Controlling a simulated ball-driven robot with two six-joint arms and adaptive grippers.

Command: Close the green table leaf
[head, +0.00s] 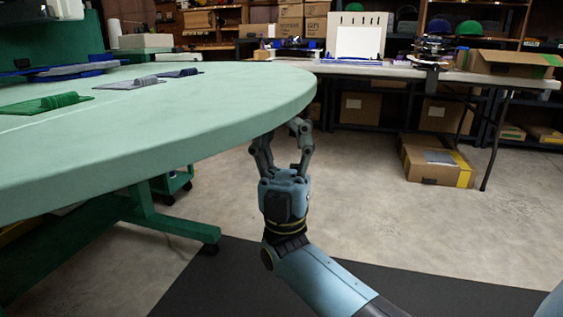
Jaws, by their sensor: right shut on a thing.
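The pale green table leaf (190,115) fills the left of the head view as a broad, rounded slab, slightly tilted in the picture. Its curved outer edge faces me and ends near the middle of the view. My right gripper (285,132) points up at the underside of this edge, near its right end. Its fingers are shut on the leaf's edge; the fingertips are partly hidden by the leaf. My left gripper is not in view.
Green and grey flat items (45,103) lie on the leaf. A green wheeled leg (165,222) stands below it. A white table (400,72) with boxes stands behind, a cardboard box (435,160) on the floor beneath. The concrete floor (350,210) between is clear.

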